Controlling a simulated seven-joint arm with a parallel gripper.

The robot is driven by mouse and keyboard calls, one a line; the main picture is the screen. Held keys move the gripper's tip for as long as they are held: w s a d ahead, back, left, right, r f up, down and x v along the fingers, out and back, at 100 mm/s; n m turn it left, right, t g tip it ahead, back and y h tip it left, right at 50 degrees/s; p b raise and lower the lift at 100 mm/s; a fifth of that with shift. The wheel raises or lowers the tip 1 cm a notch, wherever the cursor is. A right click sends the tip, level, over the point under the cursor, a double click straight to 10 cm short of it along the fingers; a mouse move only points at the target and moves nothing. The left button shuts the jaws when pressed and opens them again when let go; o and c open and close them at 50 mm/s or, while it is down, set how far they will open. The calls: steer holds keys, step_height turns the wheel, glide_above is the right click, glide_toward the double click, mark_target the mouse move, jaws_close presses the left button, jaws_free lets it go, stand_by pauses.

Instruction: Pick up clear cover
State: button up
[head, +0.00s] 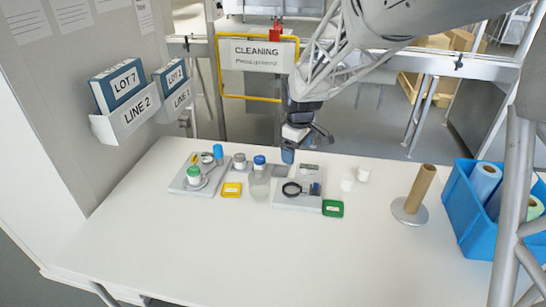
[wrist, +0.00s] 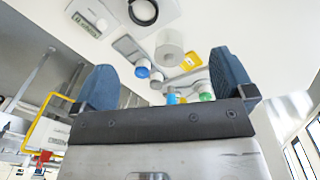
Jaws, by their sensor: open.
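My gripper (head: 306,147) is open and empty, above the back edge of the white table, behind the right pale scale (head: 283,203). Its two blue fingers stand wide apart in the wrist view (wrist: 164,68). The scale carries a dark ring (head: 291,188) and shows in the wrist view with its small display (wrist: 86,25). I cannot pick out the clear cover with certainty. A blue-capped see-through bottle (head: 259,178) stands left of the scale. Part of the scale's back lies close to a gripper finger in the head view.
A left tray (head: 185,187) holds a green-capped jar (head: 195,174). Yellow (head: 232,190) and green (head: 333,208) labels lie in front. The table front is clear.

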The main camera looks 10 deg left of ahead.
mark_target(259, 179)
steer(key=w+a+f+n, duration=0.1)
steer(key=w+a+f, duration=0.1)
steer(key=a+f, duration=0.2)
steer(key=w+a+f+n, duration=0.2)
steer(key=a+f, duration=0.3)
steer(key=w+a+f+n, duration=0.2)
steer(key=w+a+f, duration=0.1)
steer(key=a+f, duration=0.1)
steer(key=shift+a+f+g, duration=0.2)
steer(key=shift+a+g, duration=0.2)
steer(key=shift+a, duration=0.4)
steer(key=shift+f, duration=1.3)
steer(key=shift+w+d+f, duration=0.1)
steer(key=shift+d+f, duration=0.05)
steer(key=shift+f, duration=1.15)
steer(key=shift+d+f, duration=0.15)
steer(key=shift+f, duration=1.15)
steer(key=c, duration=0.7)
